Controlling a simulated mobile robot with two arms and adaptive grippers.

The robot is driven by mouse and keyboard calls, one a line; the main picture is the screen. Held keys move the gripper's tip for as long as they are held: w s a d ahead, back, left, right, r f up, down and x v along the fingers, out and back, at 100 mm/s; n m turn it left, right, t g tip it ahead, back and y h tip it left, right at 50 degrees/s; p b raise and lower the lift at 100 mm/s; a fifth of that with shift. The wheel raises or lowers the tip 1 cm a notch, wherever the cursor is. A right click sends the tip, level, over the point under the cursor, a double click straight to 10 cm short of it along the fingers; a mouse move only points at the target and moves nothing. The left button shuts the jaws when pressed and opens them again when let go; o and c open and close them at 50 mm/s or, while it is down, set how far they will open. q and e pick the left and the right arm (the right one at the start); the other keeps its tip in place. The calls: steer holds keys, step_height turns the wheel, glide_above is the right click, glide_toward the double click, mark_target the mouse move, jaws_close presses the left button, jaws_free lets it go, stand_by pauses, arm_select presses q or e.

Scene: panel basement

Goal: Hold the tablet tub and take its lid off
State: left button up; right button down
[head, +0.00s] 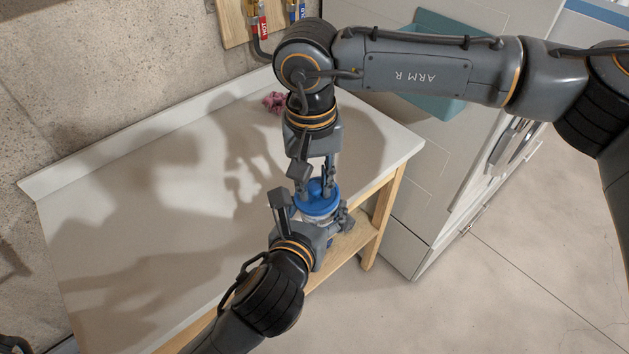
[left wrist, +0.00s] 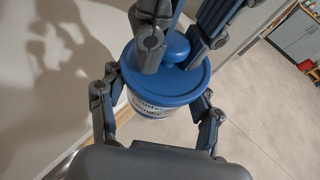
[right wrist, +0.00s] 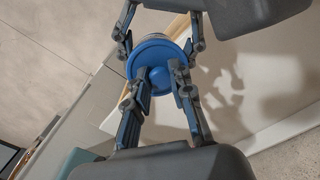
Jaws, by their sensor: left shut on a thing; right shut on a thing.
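The tablet tub is white with printed text and shows best in the left wrist view (left wrist: 150,127). Its blue lid (head: 318,207) has a round knob on top and sits on the tub; it also shows in the left wrist view (left wrist: 160,88) and the right wrist view (right wrist: 150,54). My left gripper (left wrist: 158,120) is shut around the tub's body from the side. My right gripper (right wrist: 162,88) comes from above and is shut on the lid's knob, with a finger on each side. The tub is near the table's right front edge.
The pale table (head: 150,235) is mostly clear to the left. A small pink crumpled thing (head: 274,101) lies at its back. A teal bin (head: 440,100) and grey cabinets (head: 425,205) stand to the right. Hot and cold pipes are on the wall behind.

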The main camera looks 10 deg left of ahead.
steer(key=shift+a+r, duration=0.1)
steer(key=shift+r, duration=0.85)
